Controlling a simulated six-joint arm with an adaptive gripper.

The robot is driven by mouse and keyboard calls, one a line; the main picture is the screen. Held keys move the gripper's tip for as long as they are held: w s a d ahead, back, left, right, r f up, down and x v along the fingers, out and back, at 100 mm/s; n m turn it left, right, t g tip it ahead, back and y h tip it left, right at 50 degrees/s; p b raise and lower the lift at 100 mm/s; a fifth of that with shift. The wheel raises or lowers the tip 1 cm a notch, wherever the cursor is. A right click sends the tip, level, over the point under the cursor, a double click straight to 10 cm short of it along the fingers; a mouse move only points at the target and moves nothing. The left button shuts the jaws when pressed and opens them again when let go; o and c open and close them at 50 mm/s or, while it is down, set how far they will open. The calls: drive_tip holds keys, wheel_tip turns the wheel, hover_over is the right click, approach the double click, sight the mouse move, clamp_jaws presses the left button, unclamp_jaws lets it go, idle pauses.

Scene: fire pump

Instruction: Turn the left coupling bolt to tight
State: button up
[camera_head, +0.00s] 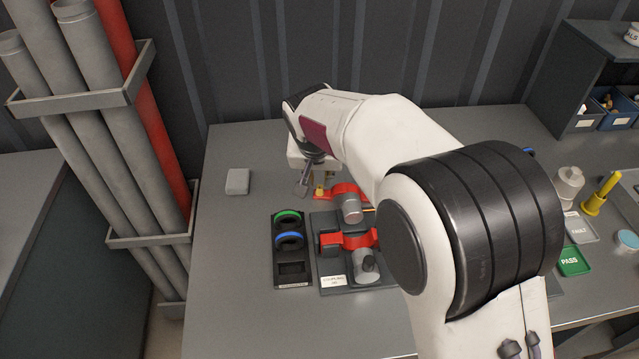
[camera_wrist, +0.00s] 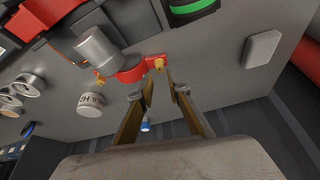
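The red coupling clamp (camera_head: 345,190) sits around a grey pipe stub at the back of the fixture. Its left brass bolt (camera_head: 319,190) stands at the clamp's left end. The clamp's other brass bolt (camera_wrist: 99,80) is at the opposite end. My gripper (camera_head: 313,184) is above and close to the left bolt. In the wrist view my gripper (camera_wrist: 164,88) has its fingers apart with nothing held. I cannot tell the exact height gap, or how tight the bolt is.
A black tray (camera_head: 292,284) with green and blue rings (camera_head: 289,238) lies left of the fixture base (camera_head: 328,291). A grey block (camera_head: 237,181) lies farther left. A white labelled jar (camera_wrist: 90,104) stands near the clamp. My arm hides much of the bench's middle.

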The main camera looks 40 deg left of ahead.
sight(320, 187)
drive_tip(key=shift+x, duration=2.4)
clamp_jaws()
